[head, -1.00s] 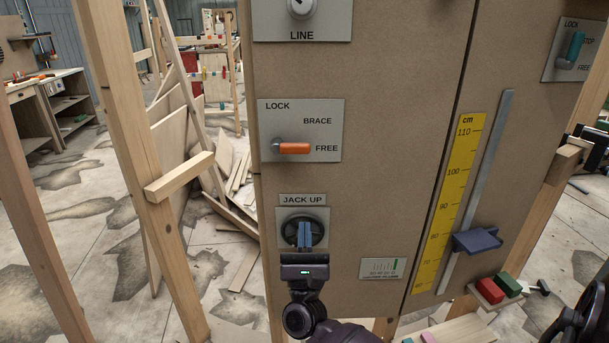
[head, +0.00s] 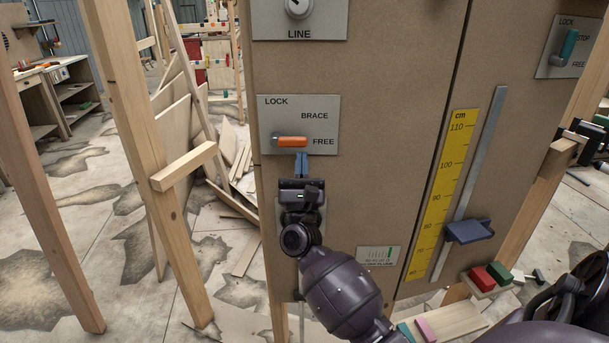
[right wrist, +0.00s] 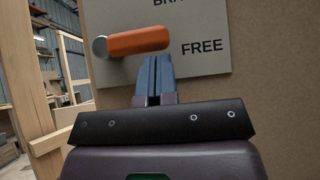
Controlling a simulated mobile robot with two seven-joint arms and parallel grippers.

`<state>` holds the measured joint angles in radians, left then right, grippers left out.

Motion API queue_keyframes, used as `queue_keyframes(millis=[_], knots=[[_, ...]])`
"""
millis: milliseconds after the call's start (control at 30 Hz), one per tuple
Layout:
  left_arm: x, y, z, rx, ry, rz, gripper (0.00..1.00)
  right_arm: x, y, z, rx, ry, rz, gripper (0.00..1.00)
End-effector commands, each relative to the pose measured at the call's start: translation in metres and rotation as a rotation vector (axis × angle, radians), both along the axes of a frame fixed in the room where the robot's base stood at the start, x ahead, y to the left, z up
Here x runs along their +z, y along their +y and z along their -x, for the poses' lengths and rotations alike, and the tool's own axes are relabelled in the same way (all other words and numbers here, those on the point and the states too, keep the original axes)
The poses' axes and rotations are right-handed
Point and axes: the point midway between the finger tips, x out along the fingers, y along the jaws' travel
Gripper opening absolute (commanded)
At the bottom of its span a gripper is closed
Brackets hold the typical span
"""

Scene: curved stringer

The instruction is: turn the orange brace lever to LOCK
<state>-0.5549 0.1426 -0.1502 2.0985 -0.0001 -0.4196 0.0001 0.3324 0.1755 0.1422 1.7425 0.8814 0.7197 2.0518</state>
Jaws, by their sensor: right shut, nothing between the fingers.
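The orange brace lever (head: 292,141) sticks out horizontally to the right from its grey pivot, on a plate (head: 325,105) marked LOCK, BRACE and FREE. It points at FREE. My right gripper (head: 301,156) is shut and empty, its blue fingertips just below the lever. In the right wrist view the lever (right wrist: 139,41) lies just above the shut fingertips (right wrist: 154,58); I cannot tell whether they touch it. My left gripper is not clearly in view.
Above is the LINE knob (head: 298,7). My right arm covers most of the JACK UP control below. A yellow cm scale (head: 444,195) with a blue slider (head: 469,231) stands to the right. A wooden post with a crosspiece (head: 183,166) stands left of the panel.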

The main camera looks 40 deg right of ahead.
Motion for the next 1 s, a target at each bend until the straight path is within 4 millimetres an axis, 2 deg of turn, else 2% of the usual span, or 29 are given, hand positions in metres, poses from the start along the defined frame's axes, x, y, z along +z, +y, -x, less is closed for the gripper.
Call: queue_keyframes(millis=[100,567,1000], knots=[[0.000,0.001,0.000,-0.001,0.001,-0.002,0.43,0.005,0.000,0.000,-0.001,0.000,-0.001,0.00],[-0.002,0.003,0.000,-0.009,0.004,-0.011,0.43,0.006,0.000,0.000,-0.001,0.005,0.006,0.00],[0.019,0.002,-0.007,-0.003,-0.031,-0.006,0.43,0.022,-0.006,0.005,-0.002,0.111,0.146,0.00]])
